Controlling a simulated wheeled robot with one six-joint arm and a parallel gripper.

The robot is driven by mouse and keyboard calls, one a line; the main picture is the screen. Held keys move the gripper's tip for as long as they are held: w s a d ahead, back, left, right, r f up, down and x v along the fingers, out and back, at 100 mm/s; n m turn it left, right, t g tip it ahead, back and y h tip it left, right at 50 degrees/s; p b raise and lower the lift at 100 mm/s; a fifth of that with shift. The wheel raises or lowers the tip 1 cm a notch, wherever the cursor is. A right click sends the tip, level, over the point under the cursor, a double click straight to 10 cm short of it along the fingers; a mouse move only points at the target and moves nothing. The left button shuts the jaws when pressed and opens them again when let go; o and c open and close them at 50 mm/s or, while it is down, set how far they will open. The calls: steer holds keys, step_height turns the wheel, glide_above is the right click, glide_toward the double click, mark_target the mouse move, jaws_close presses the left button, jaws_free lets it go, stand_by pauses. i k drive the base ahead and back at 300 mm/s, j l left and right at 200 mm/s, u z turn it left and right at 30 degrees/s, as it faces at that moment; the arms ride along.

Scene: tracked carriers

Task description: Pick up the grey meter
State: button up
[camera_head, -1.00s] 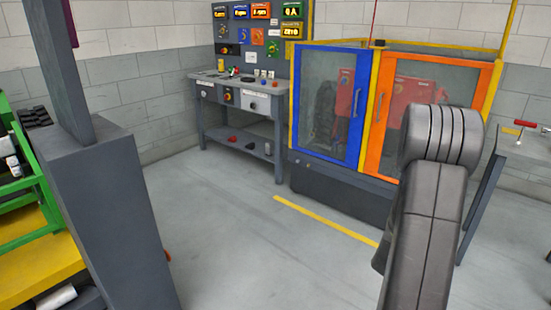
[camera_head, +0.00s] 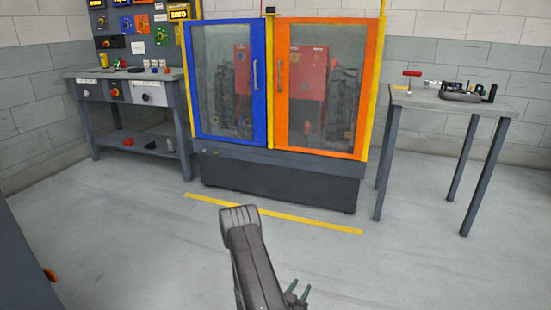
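I cannot make out a grey meter for certain. Small items stand on the workbench (camera_head: 160,76) at the left, too small to name. A dark grey device (camera_head: 462,94) lies on the table at the right, and I cannot tell what it is. My gripper (camera_head: 297,292) shows low in the middle, beside my arm, as two thin greenish fingers with a gap between them. It looks open, and nothing shows between the fingers. It is well apart from the workbench and the table.
A cabinet with a blue door (camera_head: 228,82) and an orange door (camera_head: 322,88) stands in the middle, both shut. A grey table (camera_head: 420,101) with a red-handled tool (camera_head: 411,76) stands right. A yellow line (camera_head: 275,215) crosses the floor before the cabinet. The floor (camera_head: 400,265) nearby is clear.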

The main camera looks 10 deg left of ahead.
mark_target(170, 140)
steer(key=i+j+u, duration=1.05)
steer(key=i+u, duration=0.4)
steer(key=i+j, duration=0.15)
steer(key=i, duration=1.7)
steer(key=i+j+z, duration=0.15)
steer(key=i+z, duration=0.2)
steer(key=i, duration=0.2)
steer(key=i+j+z, duration=0.4)
steer(key=i, duration=0.15)
steer(key=i+j+z, duration=0.35)
steer(key=i, duration=0.15)
